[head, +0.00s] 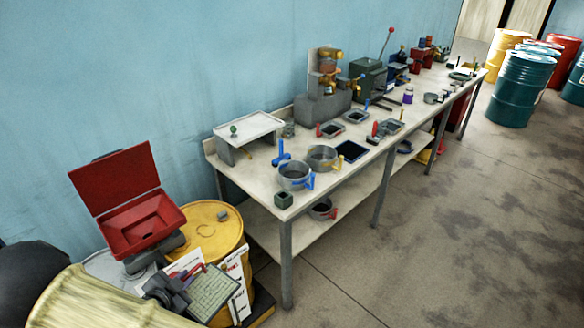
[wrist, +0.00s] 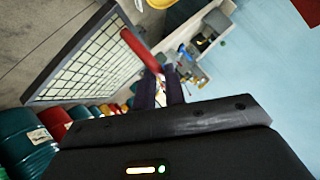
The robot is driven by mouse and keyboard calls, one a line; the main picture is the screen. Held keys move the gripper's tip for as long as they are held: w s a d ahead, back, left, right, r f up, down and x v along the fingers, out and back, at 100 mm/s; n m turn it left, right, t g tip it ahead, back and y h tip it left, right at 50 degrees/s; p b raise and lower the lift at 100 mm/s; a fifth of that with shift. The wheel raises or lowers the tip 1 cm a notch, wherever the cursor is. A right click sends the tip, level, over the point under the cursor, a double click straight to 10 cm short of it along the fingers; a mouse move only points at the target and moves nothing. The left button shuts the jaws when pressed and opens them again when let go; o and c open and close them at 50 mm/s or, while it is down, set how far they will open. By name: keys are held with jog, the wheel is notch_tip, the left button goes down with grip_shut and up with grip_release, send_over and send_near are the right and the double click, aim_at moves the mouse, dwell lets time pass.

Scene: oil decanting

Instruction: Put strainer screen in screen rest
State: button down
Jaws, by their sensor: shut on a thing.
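The strainer screen is a flat square mesh in a grey frame with a red handle. It is in the lower left of the head view (head: 213,292), tilted above the yellow drum. My gripper (head: 184,277) is shut on its red handle. In the wrist view the screen's mesh (wrist: 88,62) fills the upper left, and the handle runs down to the dark fingers of my gripper (wrist: 163,88). I cannot tell for sure which thing is the screen rest; a raised whitish tray stand (head: 250,130) is at the bench's near left end.
A red open-lidded box (head: 140,222) stands left of the yellow drum (head: 208,232). The long workbench (head: 262,185) holds grey pots (head: 294,176), square trays (head: 331,131) and machines along the wall. The floor right of the bench is clear up to several drums (head: 524,78).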

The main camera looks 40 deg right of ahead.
aim_at(198, 276)
jog(key=shift+w+d+f+n, duration=0.2)
jog(key=shift+d+f+n, duration=0.1)
jog(key=shift+d, duration=0.35)
jog(key=w+d+f+n+t+y, duration=0.1)
jog(key=d+f+n+t+y, duration=0.1)
jog(key=f, duration=0.1)
jog(key=w+d+f+n+t+y, duration=0.1)
jog(key=f+n, duration=0.1)
jog(key=shift+w+d+f, duration=0.2)
jog(key=shift+w+d, duration=0.05)
jog(key=shift+w, duration=0.1)
jog(key=s+a+f+n+t+y, duration=0.1)
jog(key=s+a+f+n+y, duration=0.1)
jog(key=f, duration=0.4)
jog(key=s+a+f+n+t+y, duration=0.1)
jog(key=s+f+n+y, duration=0.3)
jog(key=f, duration=0.3)
jog(key=shift+a+n+y, duration=0.3)
jog(key=shift+a+y, duration=0.1)
